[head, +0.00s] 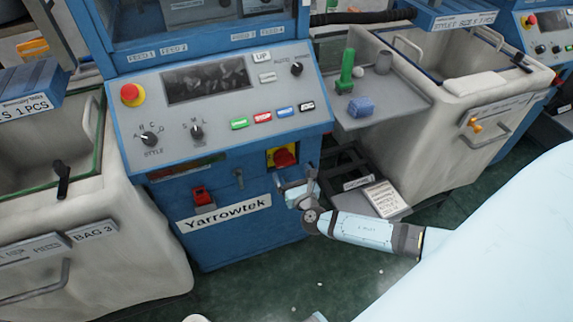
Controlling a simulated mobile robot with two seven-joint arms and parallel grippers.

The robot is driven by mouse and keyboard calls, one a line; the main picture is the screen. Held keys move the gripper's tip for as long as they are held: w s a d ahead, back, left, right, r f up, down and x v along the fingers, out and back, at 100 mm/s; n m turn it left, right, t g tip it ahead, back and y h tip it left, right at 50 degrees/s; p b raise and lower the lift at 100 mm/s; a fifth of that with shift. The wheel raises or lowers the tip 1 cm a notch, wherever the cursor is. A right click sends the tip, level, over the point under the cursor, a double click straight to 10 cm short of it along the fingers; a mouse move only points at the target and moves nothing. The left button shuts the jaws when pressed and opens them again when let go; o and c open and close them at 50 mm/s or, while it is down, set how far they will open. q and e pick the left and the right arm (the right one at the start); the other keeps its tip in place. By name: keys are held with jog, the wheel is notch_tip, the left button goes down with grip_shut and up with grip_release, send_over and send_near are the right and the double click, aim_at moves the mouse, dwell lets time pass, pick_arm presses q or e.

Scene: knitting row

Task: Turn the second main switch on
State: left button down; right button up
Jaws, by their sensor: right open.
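A blue knitting machine (222,225) marked Yarrowtek stands in the middle of the head view. Its main switch, a red rotary knob (284,157) on a yellow plate, is on the lower front at the right. The exact angle of the knob is too small to tell. My right gripper (284,187) is just below the switch, in front of the machine, open and empty. It appears apart from the knob. My left gripper is not in view.
The control panel (215,145) above has a red emergency stop (131,94), dials and coloured buttons. A smaller red device (201,196) is left of the switch. Pale bins (85,270) stand at left and right.

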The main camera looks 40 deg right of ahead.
aim_at(287, 165)
jog(key=shift+x, duration=2.35)
jog(key=c, duration=0.9)
